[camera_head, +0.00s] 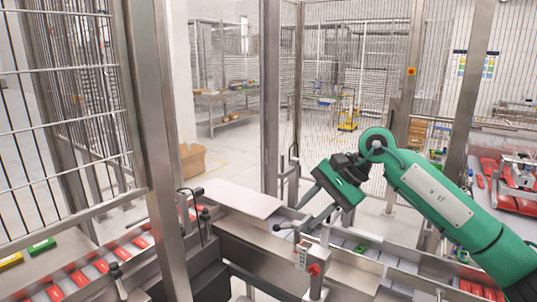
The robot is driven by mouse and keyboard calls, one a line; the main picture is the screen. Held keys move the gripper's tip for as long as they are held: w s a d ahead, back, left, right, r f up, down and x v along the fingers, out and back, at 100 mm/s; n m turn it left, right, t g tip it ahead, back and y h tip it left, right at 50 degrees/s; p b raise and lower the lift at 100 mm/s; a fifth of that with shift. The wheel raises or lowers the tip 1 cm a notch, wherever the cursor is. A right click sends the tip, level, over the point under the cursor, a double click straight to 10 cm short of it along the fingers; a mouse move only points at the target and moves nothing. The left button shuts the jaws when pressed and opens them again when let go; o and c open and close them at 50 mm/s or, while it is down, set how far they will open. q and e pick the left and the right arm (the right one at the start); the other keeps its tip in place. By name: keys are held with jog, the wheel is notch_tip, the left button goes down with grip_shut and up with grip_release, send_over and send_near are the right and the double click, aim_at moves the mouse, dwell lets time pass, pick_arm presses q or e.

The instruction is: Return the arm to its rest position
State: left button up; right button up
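My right arm is green and comes in from the right edge. It bends at a round joint in the upper middle right. Its end, my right gripper (339,186), is a dark and green block tilted down to the left, held above the conveyor line. No separate fingers can be made out, and nothing is visibly held. My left gripper is not in view.
A conveyor (109,259) at lower left carries several red packs; a green box (41,245) and a yellow box (10,260) lie beside it. A steel plate (233,197) is in the middle. Fence posts (157,130) stand close. A cardboard box (192,160) is on the floor.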

jog(key=s+a+m+y, duration=0.6)
jog(key=a+m+y, duration=0.1)
jog(key=a+y, duration=0.35)
jog(key=d+f+n+t+h, duration=1.6)
jog(key=d+f+n+t, duration=0.2)
jog(key=n, duration=1)
jog(key=s+d+f+m+g+h, duration=0.35)
jog(key=s+f+m+g, duration=0.3)
jog(key=s+f, duration=0.45)
jog(key=s+d+f+m+g+y, duration=0.15)
jog(key=s+f+g, duration=0.3)
jog(key=s, duration=0.45)
jog(key=s+d+f+m+g, duration=0.1)
jog(key=s+f+m+g, duration=0.3)
jog(key=s, duration=0.4)
notch_tip(320, 180, down, 35)
jog(key=s+g, duration=0.1)
jog(key=s, duration=0.1)
jog(key=s+d+f+n+g, duration=0.1)
jog(key=s+d+f, duration=0.2)
jog(key=s+f, duration=1.4)
jog(key=shift+s+d, duration=0.15)
jog(key=shift+s, duration=0.7)
